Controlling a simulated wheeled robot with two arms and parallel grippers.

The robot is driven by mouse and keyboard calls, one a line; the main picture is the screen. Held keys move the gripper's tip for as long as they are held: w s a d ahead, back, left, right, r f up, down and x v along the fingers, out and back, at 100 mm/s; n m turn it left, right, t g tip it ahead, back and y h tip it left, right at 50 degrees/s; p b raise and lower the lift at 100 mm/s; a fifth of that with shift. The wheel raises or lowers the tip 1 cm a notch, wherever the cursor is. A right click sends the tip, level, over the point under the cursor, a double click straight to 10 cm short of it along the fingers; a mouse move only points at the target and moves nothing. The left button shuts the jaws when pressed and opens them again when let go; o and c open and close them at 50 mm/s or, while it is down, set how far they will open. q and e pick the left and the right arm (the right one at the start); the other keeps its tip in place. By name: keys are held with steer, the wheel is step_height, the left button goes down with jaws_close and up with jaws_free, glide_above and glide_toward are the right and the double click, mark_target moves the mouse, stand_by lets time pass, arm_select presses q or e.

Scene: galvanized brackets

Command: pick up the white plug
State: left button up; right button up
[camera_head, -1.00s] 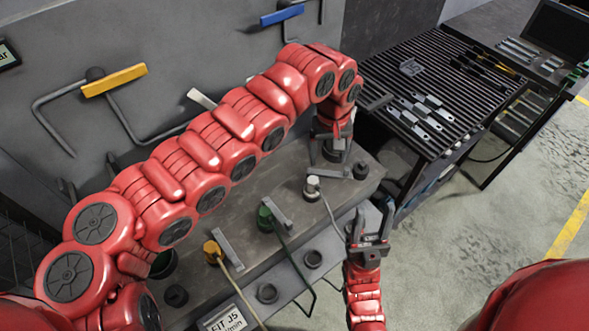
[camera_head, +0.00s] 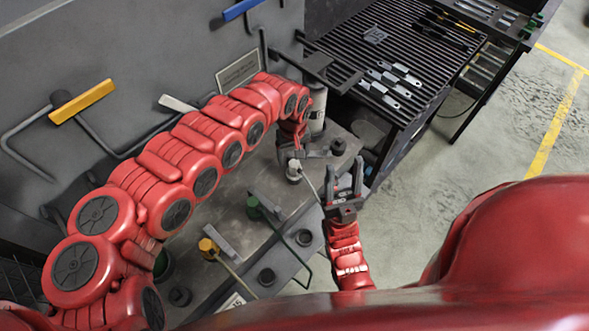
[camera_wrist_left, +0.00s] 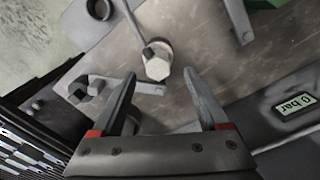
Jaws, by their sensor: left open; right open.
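The white plug (camera_head: 294,171) sits on the dark metal bench, with a cord running from it toward the front right. In the left wrist view the plug (camera_wrist_left: 158,66) is a pale hexagonal cap with a dark knob. My left gripper (camera_head: 303,153) is open right at the plug in the head view. In the left wrist view, its two fingers (camera_wrist_left: 160,80) are apart, with the plug centred between and just beyond their tips. I cannot tell whether they touch it. My right gripper (camera_head: 344,182) is open and empty, pointing up just right of the plug.
A green plug (camera_head: 253,207) and a yellow plug (camera_head: 208,246) with cables stand nearer on the bench. Black sockets (camera_head: 267,277) line its front. A slatted table (camera_head: 350,40) with metal brackets stands at the back right. Free floor lies right of the bench.

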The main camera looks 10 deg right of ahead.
mark_target(295, 164)
arm_select(q)
steer(key=shift+s+d+f+p, duration=0.1)
steer(key=shift+f+p, duration=0.2)
steer(key=shift+f, duration=0.2)
step_height(295, 164, down, 4)
steer(key=shift+d+r+p, duration=0.1)
steer(key=shift+d+p, duration=0.05)
steer(key=shift+p, duration=0.4)
steer(key=shift+f, duration=0.35)
steer(key=shift+c, duration=0.2)
jaws_close()
